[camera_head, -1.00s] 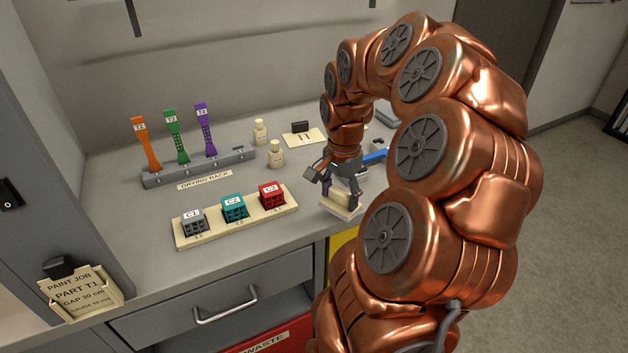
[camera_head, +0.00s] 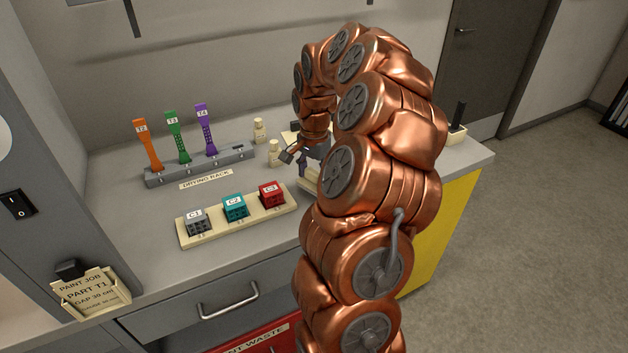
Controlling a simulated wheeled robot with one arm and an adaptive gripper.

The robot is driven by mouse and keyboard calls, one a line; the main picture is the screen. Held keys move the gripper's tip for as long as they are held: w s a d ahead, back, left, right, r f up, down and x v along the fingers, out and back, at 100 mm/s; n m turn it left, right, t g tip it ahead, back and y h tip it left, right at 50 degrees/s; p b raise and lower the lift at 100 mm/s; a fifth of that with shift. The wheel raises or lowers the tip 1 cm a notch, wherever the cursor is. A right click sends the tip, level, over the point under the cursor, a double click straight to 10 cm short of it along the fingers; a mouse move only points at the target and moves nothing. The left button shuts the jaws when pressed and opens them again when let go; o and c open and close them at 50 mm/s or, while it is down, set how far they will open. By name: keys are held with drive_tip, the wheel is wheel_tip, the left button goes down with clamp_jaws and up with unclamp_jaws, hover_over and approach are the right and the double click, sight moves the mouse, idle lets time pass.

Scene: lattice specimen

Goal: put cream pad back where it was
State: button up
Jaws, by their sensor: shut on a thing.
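My gripper (camera_head: 297,164) is over the counter, right of the red block C3, and largely hidden behind my copper arm. It is shut on the cream pad (camera_head: 308,184), of which only a pale sliver shows beside my arm. The rest of the pad is hidden, so I cannot tell whether it touches the counter.
A cream tray (camera_head: 240,226) holds blocks C1 (camera_head: 196,220), C2 (camera_head: 235,206) and C3 (camera_head: 271,194). The drying rack (camera_head: 190,168) holds orange, green and purple pieces. Two cream bottles (camera_head: 274,153) stand near my gripper. Bare counter (camera_head: 130,235) lies at left.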

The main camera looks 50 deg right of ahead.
sight(314, 173)
wheel_tip(314, 173, down, 2)
drive_tip(key=shift+a+p, duration=0.1)
drive_tip(key=shift+p, duration=0.4)
drive_tip(key=shift+f, duration=0.3)
drive_tip(key=shift+f+b, duration=0.15)
drive_tip(key=shift+b, duration=0.15)
drive_tip(key=o, duration=1.1)
drive_tip(key=shift+r+p, duration=0.3)
drive_tip(key=shift+p, duration=0.05)
drive_tip(key=shift+r+b, duration=0.35)
drive_tip(key=shift+b, duration=0.05)
wheel_tip(314, 173, up, 11)
drive_tip(key=b, duration=0.3)
